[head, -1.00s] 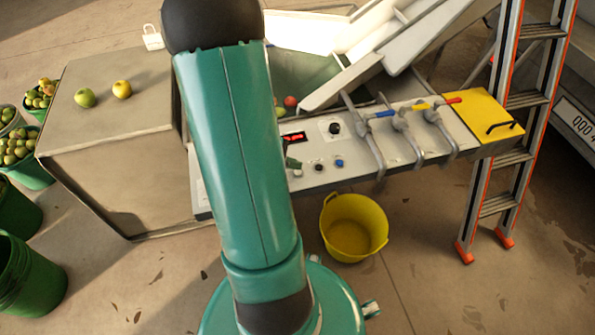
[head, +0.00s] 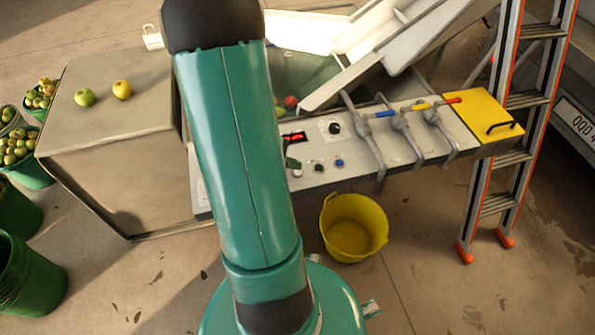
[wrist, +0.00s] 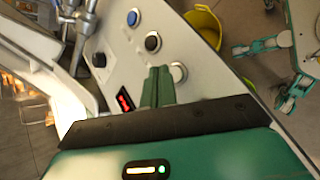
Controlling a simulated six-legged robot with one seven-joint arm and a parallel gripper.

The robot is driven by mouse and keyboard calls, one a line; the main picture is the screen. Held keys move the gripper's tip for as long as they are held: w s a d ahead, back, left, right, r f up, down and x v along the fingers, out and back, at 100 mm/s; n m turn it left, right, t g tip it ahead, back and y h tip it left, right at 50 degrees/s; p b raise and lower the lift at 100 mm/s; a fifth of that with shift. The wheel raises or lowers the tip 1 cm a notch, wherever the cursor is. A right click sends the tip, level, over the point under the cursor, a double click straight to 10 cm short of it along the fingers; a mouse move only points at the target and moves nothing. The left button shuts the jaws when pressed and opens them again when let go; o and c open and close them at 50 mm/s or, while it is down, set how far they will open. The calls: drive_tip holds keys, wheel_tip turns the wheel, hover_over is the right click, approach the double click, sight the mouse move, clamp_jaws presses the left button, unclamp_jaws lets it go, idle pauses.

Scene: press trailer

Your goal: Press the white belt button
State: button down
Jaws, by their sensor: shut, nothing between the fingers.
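The white button (wrist: 179,71) is a round knob on the grey control panel (wrist: 205,62) in the wrist view, just right of my fingertips. It also shows small in the head view (head: 297,173), low on the panel, next to my gripper tip (head: 292,162). My gripper (wrist: 159,72) is shut and empty, its green fingers pointing at the panel. In the wrist view the fingertips lie beside the button, close to its left edge. I cannot tell whether they touch the panel. In the head view my arm hides most of the gripper.
A black knob (wrist: 153,41) and a blue button (wrist: 133,17) sit in line with the white one. A red display (wrist: 124,99) is to the left. Pipes with coloured valve handles (head: 400,115) stand right on the panel. A yellow bucket (head: 352,225) is below.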

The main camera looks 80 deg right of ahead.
drive_tip(key=shift+f, duration=0.15)
drive_tip(key=shift+f, duration=0.3)
